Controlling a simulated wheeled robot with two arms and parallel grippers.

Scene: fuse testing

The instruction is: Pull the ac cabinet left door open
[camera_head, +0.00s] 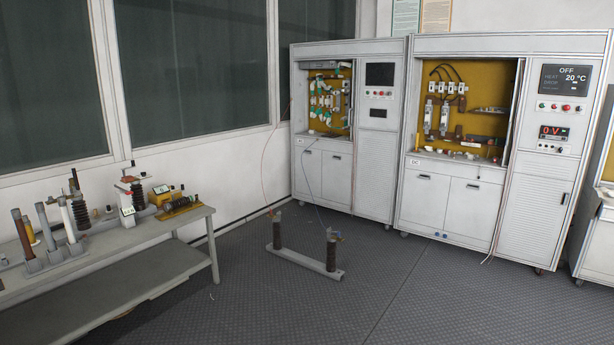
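Two white-grey cabinets stand against the back wall. The left cabinet (375,160) has a small label too small to read surely; the right cabinet (545,190) carries a label that looks like "DC", so the left one appears to be the AC cabinet. Below its open upper bay are two lower doors, the left door (308,176) and the right door (337,182). Both look shut, each with a small dark handle near its top. Neither of my grippers is in view.
A low frame with two dark posts (305,259) stands on the floor before the left cabinet, with thin wires near it. A grey bench (120,279) with insulators and devices is at the left. The dark floor (400,285) at centre is mostly clear.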

